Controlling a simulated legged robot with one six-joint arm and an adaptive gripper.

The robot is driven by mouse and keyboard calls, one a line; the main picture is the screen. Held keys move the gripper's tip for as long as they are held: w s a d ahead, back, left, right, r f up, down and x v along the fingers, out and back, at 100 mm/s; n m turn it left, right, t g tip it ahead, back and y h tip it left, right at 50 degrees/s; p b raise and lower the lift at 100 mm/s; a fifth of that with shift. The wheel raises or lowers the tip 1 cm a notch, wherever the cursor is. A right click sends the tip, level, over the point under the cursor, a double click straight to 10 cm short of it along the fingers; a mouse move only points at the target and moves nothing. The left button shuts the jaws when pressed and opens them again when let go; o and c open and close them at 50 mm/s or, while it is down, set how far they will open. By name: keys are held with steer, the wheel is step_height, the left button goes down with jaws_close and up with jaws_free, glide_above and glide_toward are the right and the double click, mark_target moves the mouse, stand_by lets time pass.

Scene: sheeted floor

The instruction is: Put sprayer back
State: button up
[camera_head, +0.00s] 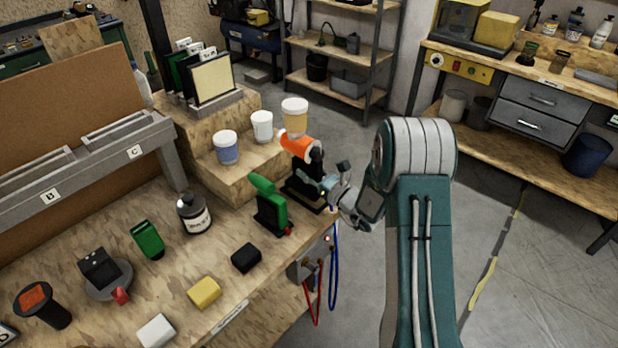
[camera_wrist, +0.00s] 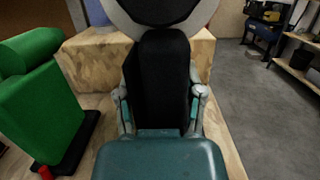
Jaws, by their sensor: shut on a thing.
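The sprayer, as I take it, is an orange-topped tool (camera_head: 296,147) with a black handle, upright near the right edge of the bench. My gripper (camera_head: 325,184) is shut on its black handle. In the wrist view the handle (camera_wrist: 160,75) stands between the two fingers of my gripper (camera_wrist: 160,100), with a dark round end in a pale rim above it. A flat black base (camera_head: 304,193) lies below the tool. I cannot tell whether the tool touches it. My fingers partly hide the lower handle.
A green tool (camera_head: 268,203) on a black base stands close to the left, also in the wrist view (camera_wrist: 42,100). A wooden step block (camera_head: 222,173) with several jars is behind. Red and blue cables (camera_head: 333,270) hang at the bench edge. Open floor lies right.

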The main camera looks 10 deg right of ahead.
step_height(320, 180, down, 2)
steer(key=shift+f, duration=0.15)
steer(key=shift+o, duration=0.3)
steer(key=shift+d+f, duration=0.2)
steer(key=shift+d, duration=0.25)
steer(key=o, duration=0.7)
steer(key=shift+d+f, duration=0.1)
steer(key=shift+f, duration=0.05)
steer(key=shift+a, duration=0.35)
